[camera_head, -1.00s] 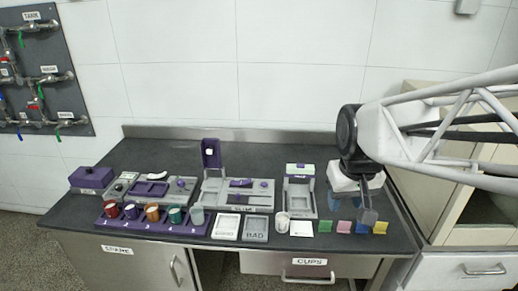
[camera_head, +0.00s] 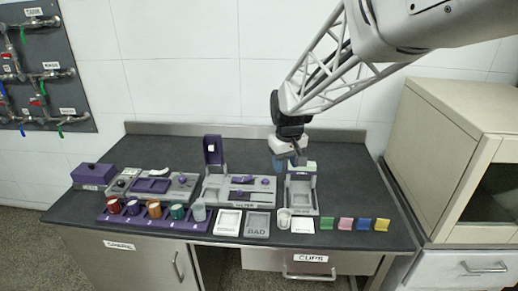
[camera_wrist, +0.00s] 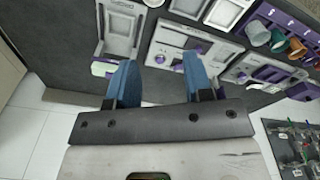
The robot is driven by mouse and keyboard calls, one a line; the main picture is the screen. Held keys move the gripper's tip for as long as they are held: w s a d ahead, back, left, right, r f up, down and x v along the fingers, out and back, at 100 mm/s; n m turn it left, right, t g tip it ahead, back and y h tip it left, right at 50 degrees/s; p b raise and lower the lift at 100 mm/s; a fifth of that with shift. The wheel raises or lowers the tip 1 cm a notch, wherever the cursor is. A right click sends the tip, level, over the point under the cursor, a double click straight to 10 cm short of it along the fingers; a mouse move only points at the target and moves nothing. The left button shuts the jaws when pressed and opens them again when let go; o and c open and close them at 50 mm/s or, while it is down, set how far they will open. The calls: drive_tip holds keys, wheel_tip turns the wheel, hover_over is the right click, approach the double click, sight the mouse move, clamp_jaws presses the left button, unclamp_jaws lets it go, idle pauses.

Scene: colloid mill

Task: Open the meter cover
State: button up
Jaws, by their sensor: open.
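My gripper (camera_head: 290,160) is over the back of the worktop, at the rear of the right-hand grey device (camera_head: 301,193). In the wrist view its two blue fingers (camera_wrist: 158,82) are apart, with nothing between them. The right-hand device shows there too (camera_wrist: 118,30), with a pale top piece (camera_wrist: 103,68) beside one finger. The middle grey device (camera_head: 237,192) has an upright purple panel (camera_head: 213,150) and purple parts on top. It also shows beyond the fingers in the wrist view (camera_wrist: 180,42). The labels are too small to tell surely which part is the meter cover.
Several coloured cups (camera_head: 155,210) stand in a purple rack at the front left. Two trays (camera_head: 256,224), a white cup (camera_head: 284,218) and several coloured squares (camera_head: 345,224) line the front edge. A wall (camera_head: 200,90) rises behind. The worktop's right side is clear.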

drive_tip(key=w+a+f+n, duration=0.2)
drive_tip(key=w+a+f, duration=0.4)
drive_tip(key=w+a, duration=0.1)
drive_tip(key=n+g, duration=0.1)
hover_over(239, 191)
wheel_tip(239, 191, down, 9)
drive_tip(key=shift+d+r, duration=0.1)
drive_tip(key=shift+f, duration=0.2)
drive_tip(key=shift+f, duration=3.8)
drive_tip(key=shift+c, duration=0.2)
clamp_jaws()
